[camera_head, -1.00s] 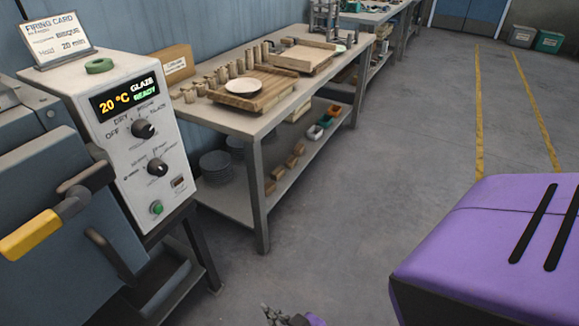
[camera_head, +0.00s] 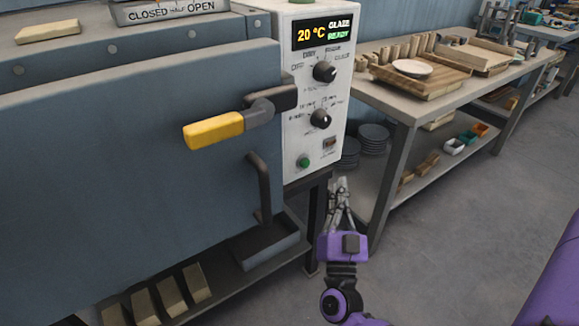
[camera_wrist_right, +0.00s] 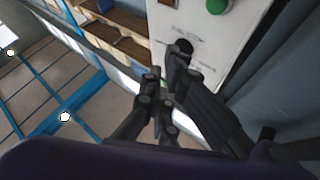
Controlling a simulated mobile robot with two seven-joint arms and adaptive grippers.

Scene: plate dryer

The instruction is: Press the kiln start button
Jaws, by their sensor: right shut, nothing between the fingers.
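The kiln control panel (camera_head: 312,120) is a white box with a display reading 20 °C, GLAZE, READY. Two black knobs, the upper knob (camera_head: 325,71) and the lower knob (camera_head: 320,118), sit below the display. The round green button (camera_head: 304,162) is near the panel's bottom; it also shows at the top of the right wrist view (camera_wrist_right: 217,5). My right gripper (camera_head: 340,184) is shut and empty, just right of and below the panel's lower corner, apart from the button in the picture. It also shows in the right wrist view (camera_wrist_right: 168,64). My left gripper is not in view.
The blue-grey kiln door (camera_head: 120,140) with a yellow handle (camera_head: 213,131) stands left of the panel. A workbench (camera_head: 395,100) with pottery is at the right. The floor (camera_head: 430,240) there is clear.

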